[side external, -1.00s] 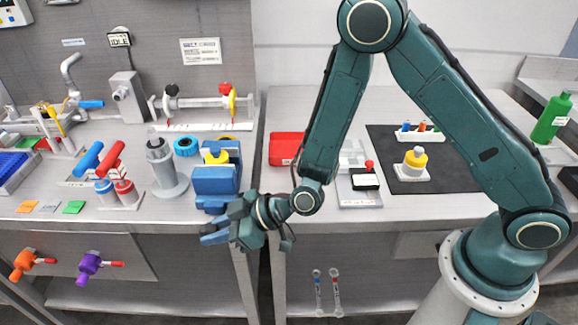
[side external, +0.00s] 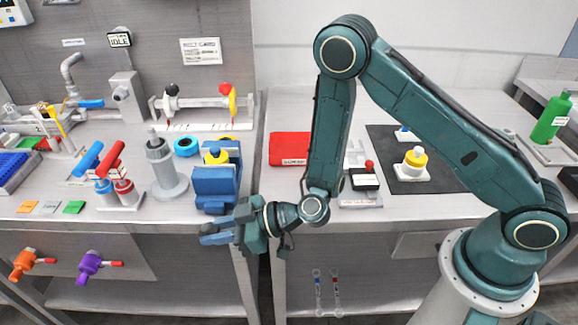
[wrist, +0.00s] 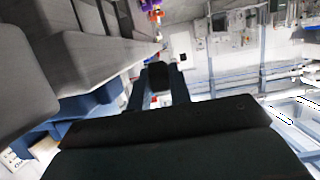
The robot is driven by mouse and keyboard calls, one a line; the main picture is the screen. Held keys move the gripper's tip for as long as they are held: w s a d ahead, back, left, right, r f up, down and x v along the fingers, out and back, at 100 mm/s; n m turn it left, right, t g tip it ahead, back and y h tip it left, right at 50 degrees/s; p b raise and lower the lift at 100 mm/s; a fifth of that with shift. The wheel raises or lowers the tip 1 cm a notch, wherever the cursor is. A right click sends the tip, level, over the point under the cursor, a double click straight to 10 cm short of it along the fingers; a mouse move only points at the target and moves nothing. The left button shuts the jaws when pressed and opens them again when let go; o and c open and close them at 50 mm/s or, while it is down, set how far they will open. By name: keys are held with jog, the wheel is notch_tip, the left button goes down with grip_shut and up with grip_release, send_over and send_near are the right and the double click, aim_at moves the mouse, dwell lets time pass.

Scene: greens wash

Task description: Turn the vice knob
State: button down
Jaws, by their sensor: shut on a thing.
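The blue vice (side external: 216,188) stands at the front edge of the left bench, with a yellow-and-blue piece (side external: 216,157) at its jaws. My gripper (side external: 212,232) is just in front of the vice and a little below it, reaching leftward past the bench edge. In the wrist view its two fingers close on a dark, blocky knob (wrist: 159,76), which looks like the vice knob. In the side view the knob is hidden by my gripper. Blue parts of the vice also show at lower left in the wrist view (wrist: 92,106).
A grey cylinder on a round base (side external: 166,170) stands left of the vice, and a blue ring (side external: 187,146) lies behind. Orange (side external: 24,264) and purple valves (side external: 90,265) are on the panel below. A red box (side external: 290,148) sits on the right bench.

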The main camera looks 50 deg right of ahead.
aim_at(219, 231)
jog(key=shift+w, duration=0.1)
jog(key=c, duration=1.3)
grip_release()
jog(key=shift+d, duration=0.1)
jog(key=shift+v, duration=2.55)
jog(key=shift+r, duration=3.5)
